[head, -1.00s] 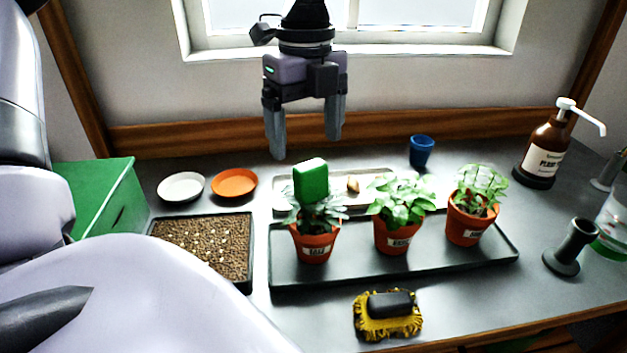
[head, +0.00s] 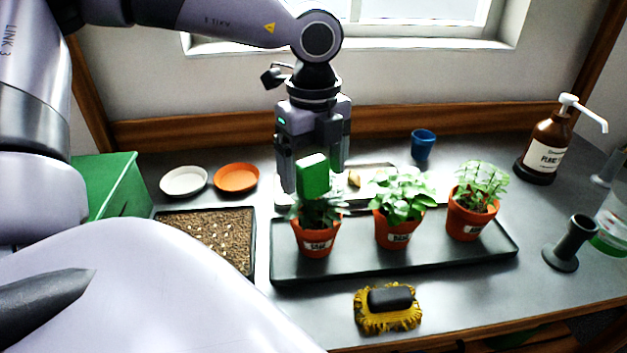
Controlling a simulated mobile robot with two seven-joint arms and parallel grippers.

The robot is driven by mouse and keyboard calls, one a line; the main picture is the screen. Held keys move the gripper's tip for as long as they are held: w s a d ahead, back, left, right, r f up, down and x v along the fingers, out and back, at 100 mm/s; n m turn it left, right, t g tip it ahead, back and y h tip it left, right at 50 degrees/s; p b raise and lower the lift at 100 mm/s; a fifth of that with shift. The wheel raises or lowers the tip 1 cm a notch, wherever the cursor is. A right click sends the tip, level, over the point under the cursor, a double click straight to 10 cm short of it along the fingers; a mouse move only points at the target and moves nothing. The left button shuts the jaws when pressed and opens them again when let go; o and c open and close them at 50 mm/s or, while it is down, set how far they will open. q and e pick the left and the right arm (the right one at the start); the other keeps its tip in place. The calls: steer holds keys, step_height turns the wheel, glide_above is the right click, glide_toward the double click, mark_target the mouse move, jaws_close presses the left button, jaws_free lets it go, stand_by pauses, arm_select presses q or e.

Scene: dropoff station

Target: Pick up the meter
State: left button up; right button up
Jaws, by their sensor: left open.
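The meter (head: 313,177) is a green block that stands upright above the leaves of the left potted plant; its lower part is hidden in the foliage. That plant grows in a terracotta pot (head: 316,240) with a label, at the left end of a dark tray (head: 350,262). My left gripper (head: 312,185) points down just behind the meter, with its fingers apart, one at each side of it in the picture. Its fingertips are partly hidden by the plant and meter, and I cannot tell whether they touch it. My right gripper is not in view.
Two more potted plants (head: 392,229) (head: 470,214) share the tray. A seed tray (head: 254,255), a white saucer (head: 184,181) and an orange saucer (head: 237,178) lie left. A blue cup (head: 423,144) and brown pump bottle (head: 545,145) stand behind right.

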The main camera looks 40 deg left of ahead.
arm_select(q)
steer(key=c, duration=1.5)
steer(key=shift+r, duration=0.15)
steer(key=shift+r+p, duration=4)
steer(key=shift+r, duration=13.4)
